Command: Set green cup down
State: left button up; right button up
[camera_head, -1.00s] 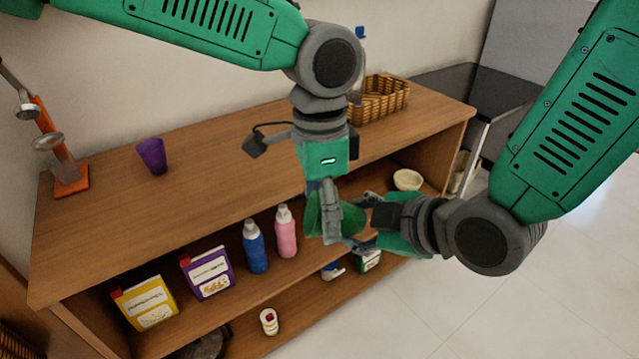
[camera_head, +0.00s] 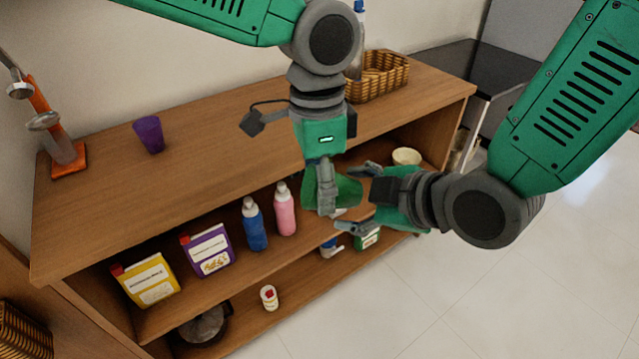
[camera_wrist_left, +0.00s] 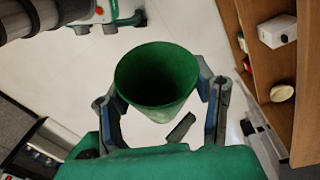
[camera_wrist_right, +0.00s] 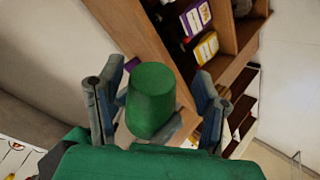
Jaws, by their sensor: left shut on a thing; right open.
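The green cup (camera_head: 347,191) is in the air in front of the shelf unit. My left gripper (camera_head: 325,200) is shut on it, and the left wrist view shows the cup (camera_wrist_left: 157,80) between the fingers, its open mouth facing that camera. My right gripper (camera_head: 357,198) is open beside the cup, on its right. In the right wrist view the cup's closed end (camera_wrist_right: 152,98) stands between the spread fingers, with gaps on both sides. In the head view my left gripper hides part of the cup.
The wooden shelf top (camera_head: 220,165) has much free room. On it are a purple cup (camera_head: 149,134), a wicker basket (camera_head: 380,76) and an orange stand (camera_head: 66,155). Bottles (camera_head: 254,226), boxes (camera_head: 209,250) and a pale bowl (camera_head: 407,156) sit on the shelf below.

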jog(key=shift+d, duration=0.1)
jog(key=w+d+f+m+t+h, duration=0.1)
jog(key=w+d+f+m+h, duration=0.1)
jog(key=d, duration=0.5)
jog(key=w+d+f+m+t+h, duration=0.1)
jog(key=w+d+f+m+h, duration=0.1)
jog(key=d+f+m+h, duration=0.3)
jog(key=d+m, duration=0.1)
jog(key=d, duration=0.2)
jog(key=shift+w+d+f+t, duration=0.15)
jog(key=shift+w+f+t, duration=0.05)
jog(key=shift+f+t, duration=0.15)
